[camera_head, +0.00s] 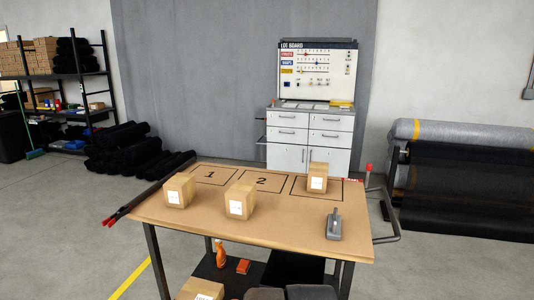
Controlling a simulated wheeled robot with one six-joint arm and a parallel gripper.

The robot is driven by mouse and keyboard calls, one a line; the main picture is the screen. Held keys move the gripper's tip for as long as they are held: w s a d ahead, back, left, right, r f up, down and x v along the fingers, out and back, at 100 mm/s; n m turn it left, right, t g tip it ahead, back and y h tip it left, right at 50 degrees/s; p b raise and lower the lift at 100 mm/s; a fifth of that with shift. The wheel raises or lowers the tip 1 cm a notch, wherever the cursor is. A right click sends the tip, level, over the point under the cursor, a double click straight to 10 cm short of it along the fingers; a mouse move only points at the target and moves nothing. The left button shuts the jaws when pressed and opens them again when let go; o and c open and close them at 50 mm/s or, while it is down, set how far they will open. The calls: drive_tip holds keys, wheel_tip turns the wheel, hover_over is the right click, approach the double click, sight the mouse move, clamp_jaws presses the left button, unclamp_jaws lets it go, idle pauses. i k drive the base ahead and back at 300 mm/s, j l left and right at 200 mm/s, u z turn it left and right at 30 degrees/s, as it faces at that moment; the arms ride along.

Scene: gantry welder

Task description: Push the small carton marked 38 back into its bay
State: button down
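Three small cartons stand upright on the brown table (285,233), each with a white label too small to read, so I cannot tell which is marked 38. The left carton (179,190) stands in front of outlined bay 1 (210,175). The middle carton (240,200) stands in front of outlined bay 2 (262,181). The right carton (318,177) stands at a third outlined bay (300,191) and hides its number and part of its outline.
A grey hand tool (334,225) lies at the table's front right. The lower shelf holds an orange bottle (221,253) and an orange box (243,266). A larger carton (200,290) is at the bottom edge. A handle (388,222) juts from the table's right side.

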sight(241, 201)
drive_tip(key=i+j+u, duration=0.15)
drive_tip(key=i+u, duration=0.15)
drive_tip(key=i, duration=0.3)
drive_tip(key=i+u, duration=0.35)
drive_tip(key=i, duration=0.2)
